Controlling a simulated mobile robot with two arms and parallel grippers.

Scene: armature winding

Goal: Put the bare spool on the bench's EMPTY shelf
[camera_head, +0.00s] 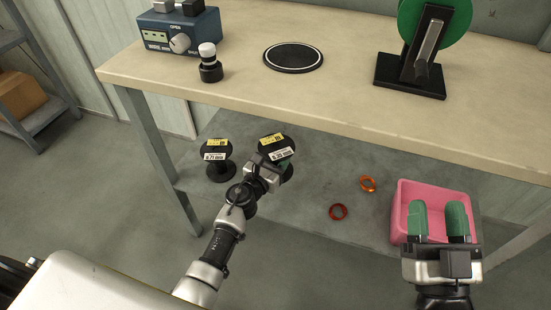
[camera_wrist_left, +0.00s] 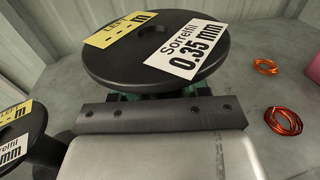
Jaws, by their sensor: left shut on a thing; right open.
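A black spool (camera_head: 276,147) labelled Sorrelfil 0.35 mm, with a yellow label beside it, is at the bench's lower shelf (camera_head: 300,212). My left gripper (camera_head: 284,162) is shut on it below the top flange, which fills the upper middle of the left wrist view (camera_wrist_left: 155,50). The spool's core is mostly hidden, and I cannot tell whether its base touches the shelf. A second black spool (camera_head: 217,160), labelled 0.71 mm, stands upright just to its left and shows at the left wrist view's edge (camera_wrist_left: 22,125). My right gripper (camera_head: 438,208) is open and empty, above a pink bin (camera_head: 472,195).
An orange wire coil (camera_head: 368,184) and a red one (camera_head: 338,211) lie on the shelf between spool and bin. The bench top (camera_head: 320,105) overhangs the shelf and carries a blue box (camera_head: 180,32), a black disc (camera_head: 293,57) and a green wheel on a stand (camera_head: 410,82).

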